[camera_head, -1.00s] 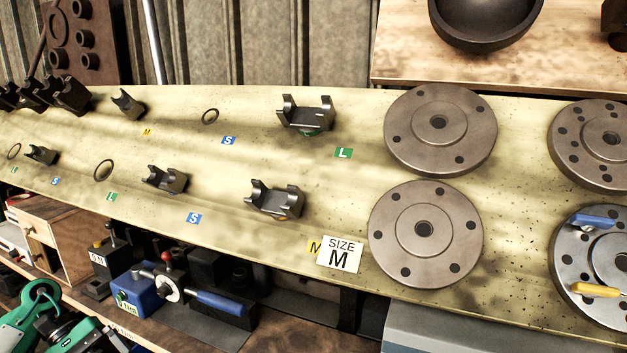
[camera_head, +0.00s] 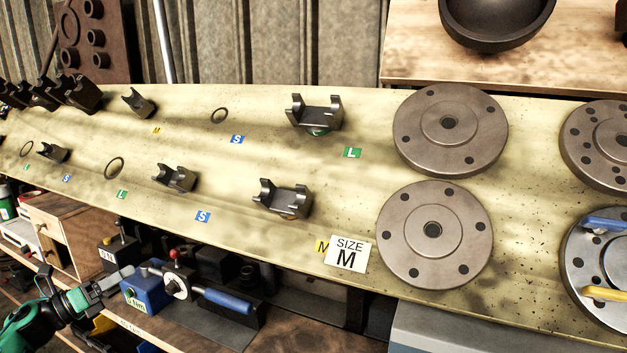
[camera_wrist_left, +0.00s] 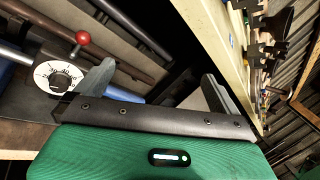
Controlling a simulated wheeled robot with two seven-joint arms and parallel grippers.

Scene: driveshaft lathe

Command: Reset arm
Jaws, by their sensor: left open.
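My left gripper (camera_head: 106,290) shows at the lower left of the head view, with a green arm and grey fingers. It is beside the blue-ended tool with a dial (camera_head: 178,287) on the shelf below the bench edge. In the left wrist view my left gripper (camera_wrist_left: 155,88) has its fingers wide apart with nothing between them. The dial (camera_wrist_left: 57,77) and its red knob (camera_wrist_left: 83,38) lie to the left of the fingers there. My right gripper is not in view.
The pale bench (camera_head: 340,200) carries dark yokes (camera_head: 283,198), rings (camera_head: 219,115), coloured size labels and round flanges (camera_head: 435,235). A "SIZE M" card (camera_head: 348,253) stands at its front edge. A wooden box (camera_head: 62,235) is at the left of the shelf.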

